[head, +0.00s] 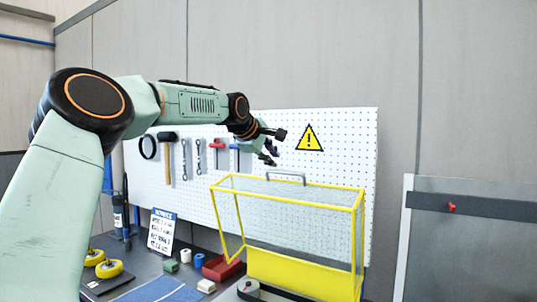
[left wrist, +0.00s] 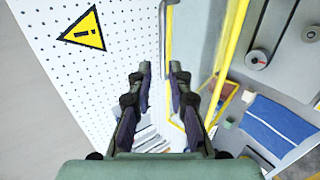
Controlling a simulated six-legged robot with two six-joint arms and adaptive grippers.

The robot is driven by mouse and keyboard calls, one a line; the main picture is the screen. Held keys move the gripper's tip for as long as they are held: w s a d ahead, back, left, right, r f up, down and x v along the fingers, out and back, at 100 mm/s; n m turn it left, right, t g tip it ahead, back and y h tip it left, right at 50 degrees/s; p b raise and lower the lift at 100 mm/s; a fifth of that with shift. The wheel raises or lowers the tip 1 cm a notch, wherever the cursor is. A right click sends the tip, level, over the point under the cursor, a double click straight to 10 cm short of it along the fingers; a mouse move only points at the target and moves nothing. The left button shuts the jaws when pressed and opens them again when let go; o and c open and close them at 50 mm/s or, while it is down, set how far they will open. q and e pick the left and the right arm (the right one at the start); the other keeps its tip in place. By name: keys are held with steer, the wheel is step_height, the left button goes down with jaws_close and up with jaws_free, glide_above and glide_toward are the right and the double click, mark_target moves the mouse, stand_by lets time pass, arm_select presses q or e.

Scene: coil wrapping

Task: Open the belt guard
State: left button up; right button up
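The belt guard (head: 305,270) is a yellow-framed box with clear mesh panels, standing on the bench at the right of centre in the head view. A grey handle (head: 287,175) sits on its top rear edge. My left gripper (head: 274,147) is open and empty, a little above and left of the handle. In the left wrist view the two fingers of the gripper (left wrist: 160,76) are apart. The guard's yellow frame (left wrist: 234,38) is to their right, and a grey bar that looks like the handle (left wrist: 168,42) lies ahead of them. My right gripper is not in view.
A white pegboard (head: 345,140) with hanging tools and a warning sign (head: 309,138) stands close behind the guard. A red bin (head: 221,268), small blocks and a blue mat (head: 160,290) lie left on the bench. A pulley (left wrist: 257,60) shows beside the frame.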

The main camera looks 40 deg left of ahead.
arm_select(q)
steer(key=shift+v, duration=0.75)
steer(key=shift+s+r, duration=0.1)
